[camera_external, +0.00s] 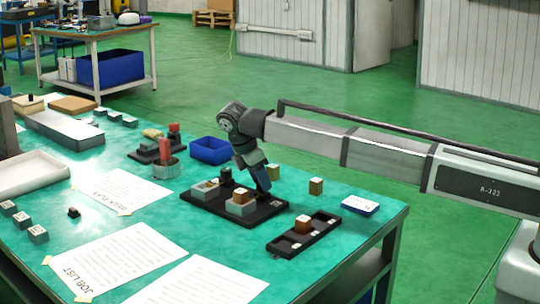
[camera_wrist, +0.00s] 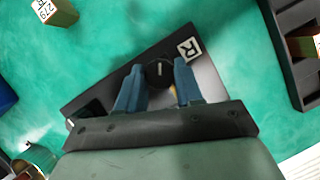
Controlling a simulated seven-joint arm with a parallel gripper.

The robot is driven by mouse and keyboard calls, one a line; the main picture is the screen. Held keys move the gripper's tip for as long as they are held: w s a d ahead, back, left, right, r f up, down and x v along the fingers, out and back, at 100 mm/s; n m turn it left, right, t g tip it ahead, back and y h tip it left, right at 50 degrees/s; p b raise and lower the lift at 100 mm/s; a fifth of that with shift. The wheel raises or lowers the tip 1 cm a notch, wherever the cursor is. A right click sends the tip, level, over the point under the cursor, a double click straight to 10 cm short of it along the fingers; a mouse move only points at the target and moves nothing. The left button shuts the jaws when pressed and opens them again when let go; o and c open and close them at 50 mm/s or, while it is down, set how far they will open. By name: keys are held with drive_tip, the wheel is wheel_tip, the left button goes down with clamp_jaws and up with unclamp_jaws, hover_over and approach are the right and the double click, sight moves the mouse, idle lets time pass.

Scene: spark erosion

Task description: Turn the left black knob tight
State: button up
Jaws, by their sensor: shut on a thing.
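A black fixture plate (camera_external: 215,207) lies on the green table and bears grey blocks (camera_external: 240,208) with a brown cube (camera_external: 241,195) on one. A black knob (camera_external: 226,174) stands towards the plate's back left, apart from my gripper. My gripper (camera_external: 262,188) reaches down at the plate's right end. In the wrist view, its two blue fingers (camera_wrist: 158,76) are shut on another black knob (camera_wrist: 158,71) with a light line on top.
A black tray (camera_external: 283,246) with a brown cube (camera_external: 303,224) lies to the right. A blue bin (camera_external: 210,151) and a red-handled item (camera_external: 165,160) are further back. Paper sheets (camera_external: 120,262) cover the front left.

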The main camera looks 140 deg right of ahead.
drive_tip(key=shift+d+m+t+y, duration=0.1)
drive_tip(key=shift+m+t+y, duration=0.2)
drive_tip(key=shift+m, duration=0.85)
drive_tip(key=shift+d+m+t+y, duration=0.15)
drive_tip(key=shift+m+y, duration=0.25)
drive_tip(key=shift+m, duration=0.75)
drive_tip(key=shift+a, duration=0.1)
drive_tip(key=o, duration=1)
drive_tip(key=shift+o, duration=0.2)
drive_tip(key=shift+a, duration=0.1)
